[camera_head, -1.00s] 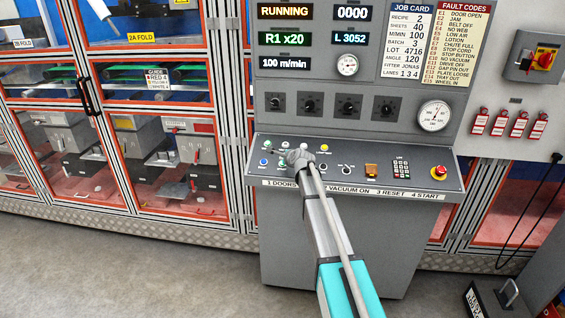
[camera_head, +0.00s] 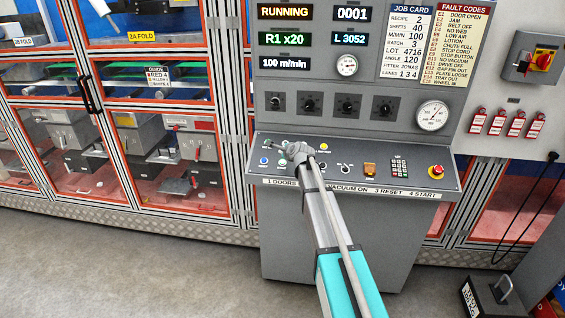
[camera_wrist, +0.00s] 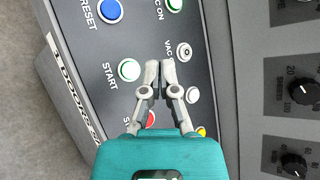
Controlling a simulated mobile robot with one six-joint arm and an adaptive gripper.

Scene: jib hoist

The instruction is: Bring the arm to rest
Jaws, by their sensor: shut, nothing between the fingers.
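My arm reaches up from the bottom of the head view to the sloped control desk (camera_head: 385,180). My gripper (camera_wrist: 160,70) is shut and empty in the wrist view. The gap to the surface is hard to judge. A red button (camera_wrist: 150,118) is partly hidden behind the fingers. The blue RESET button (camera_wrist: 110,10) lies near the top. In the head view my wrist covers part of the button row, and the fingertips are hard to make out.
The upright panel shows RUNNING (camera_head: 285,12) and a counter (camera_head: 352,13) at 0001. A red emergency stop (camera_head: 436,172) and a keypad (camera_head: 399,168) sit at the desk's right. Glazed machine doors (camera_head: 165,165) stand left. Grey floor (camera_head: 120,270) lies open in front.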

